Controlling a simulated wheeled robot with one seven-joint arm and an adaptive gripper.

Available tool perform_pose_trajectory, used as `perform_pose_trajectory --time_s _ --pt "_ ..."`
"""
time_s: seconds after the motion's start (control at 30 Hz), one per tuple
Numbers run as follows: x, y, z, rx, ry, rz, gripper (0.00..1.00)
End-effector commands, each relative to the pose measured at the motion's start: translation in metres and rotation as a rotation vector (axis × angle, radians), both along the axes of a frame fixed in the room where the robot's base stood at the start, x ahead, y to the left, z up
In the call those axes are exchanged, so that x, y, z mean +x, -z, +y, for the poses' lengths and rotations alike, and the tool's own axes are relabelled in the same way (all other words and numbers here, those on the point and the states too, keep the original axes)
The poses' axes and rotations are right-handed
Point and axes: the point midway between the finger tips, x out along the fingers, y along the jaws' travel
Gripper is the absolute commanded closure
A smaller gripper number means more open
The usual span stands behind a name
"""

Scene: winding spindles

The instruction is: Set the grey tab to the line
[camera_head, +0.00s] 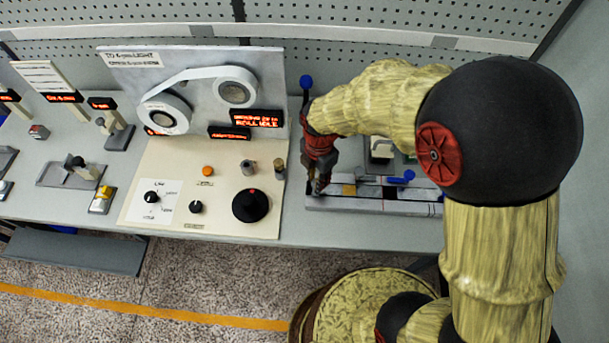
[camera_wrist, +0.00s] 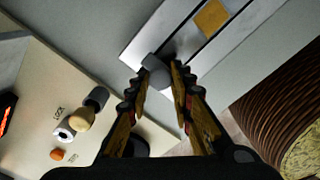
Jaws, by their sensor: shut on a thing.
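My gripper (camera_head: 317,188) points down at the left end of a long pale rail (camera_head: 370,205) on the bench. In the wrist view my gripper (camera_wrist: 160,82) has its two fingers around a small grey tab (camera_wrist: 153,64) and is shut on it. The tab sits at the near end of the rail's strip, which also shows in the wrist view (camera_wrist: 190,35). A yellow-orange square (camera_wrist: 212,17) and dark cross lines lie farther along the strip, apart from the tab. In the head view my fingers hide most of the tab.
A beige panel (camera_head: 225,205) with a black knob (camera_head: 250,205) and small posts is just left of the rail. A blue-topped lever (camera_head: 306,82) stands behind my gripper. A blue handle (camera_head: 402,178) lies by the rail. My arm covers the right side.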

Motion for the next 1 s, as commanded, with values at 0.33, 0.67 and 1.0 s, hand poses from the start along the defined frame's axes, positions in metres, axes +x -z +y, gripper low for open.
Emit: perform_pose_trajectory --time_s 0.33,0.67,1.0 --pt "-0.0012 0.0003 -0.0058 -0.002 -0.001 0.001 1.00" --pt "-0.0011 0.0002 -0.0050 -0.001 -0.001 0.001 0.59" --pt "-0.0004 -0.0018 -0.0044 0.001 0.000 -0.001 0.58"
